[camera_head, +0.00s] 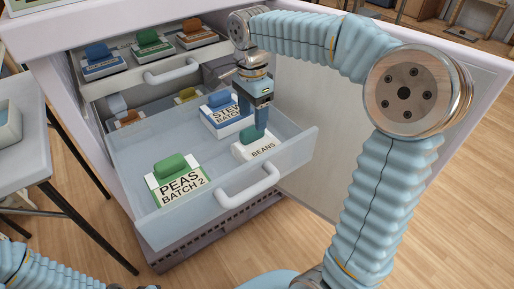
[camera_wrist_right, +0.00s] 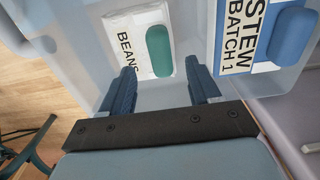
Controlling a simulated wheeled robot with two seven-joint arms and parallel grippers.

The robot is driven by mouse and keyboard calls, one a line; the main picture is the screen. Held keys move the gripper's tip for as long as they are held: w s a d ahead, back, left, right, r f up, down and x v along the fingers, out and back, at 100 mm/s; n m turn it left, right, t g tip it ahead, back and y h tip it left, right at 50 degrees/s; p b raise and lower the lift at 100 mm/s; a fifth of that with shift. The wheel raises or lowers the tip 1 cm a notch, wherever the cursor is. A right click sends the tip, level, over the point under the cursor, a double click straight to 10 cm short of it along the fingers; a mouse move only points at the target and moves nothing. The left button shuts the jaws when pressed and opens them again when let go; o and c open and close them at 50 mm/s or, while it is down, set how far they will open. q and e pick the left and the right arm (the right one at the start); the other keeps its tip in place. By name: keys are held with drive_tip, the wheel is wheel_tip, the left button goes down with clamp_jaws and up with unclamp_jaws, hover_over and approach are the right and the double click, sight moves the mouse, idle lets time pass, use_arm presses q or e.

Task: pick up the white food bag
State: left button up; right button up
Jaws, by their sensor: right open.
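The white food bag (camera_head: 262,152) is labelled BEANS and lies in the right front part of the pulled-out drawer. In the right wrist view the bag (camera_wrist_right: 126,42) has a teal clip (camera_wrist_right: 158,50) at one end. My right gripper (camera_head: 257,126) is above the bag and hides part of it in the head view. In the right wrist view the gripper (camera_wrist_right: 162,84) is open, with the clip just beyond and between its fingertips. Whether the fingers touch the clip cannot be told. My left gripper is out of view; only part of my left arm shows.
The drawer (camera_head: 233,205) also holds PEAS BATCH 2 (camera_head: 180,190) and STEW BATCH 1 (camera_head: 222,118), which lies close beside the bag. A higher drawer (camera_head: 110,83) with several bags overhangs the back. An open door (camera_head: 330,135) stands at the right.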

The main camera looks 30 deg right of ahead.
sight(252, 128)
wheel_tip(252, 128, down, 5)
drive_tip(key=shift+a+f, duration=0.1)
drive_tip(key=shift+f, duration=0.05)
clamp_jaws()
idle(0.4)
wheel_tip(252, 128, up, 10)
drive_tip(key=shift+r+p, duration=0.1)
drive_tip(key=shift+p, duration=0.35)
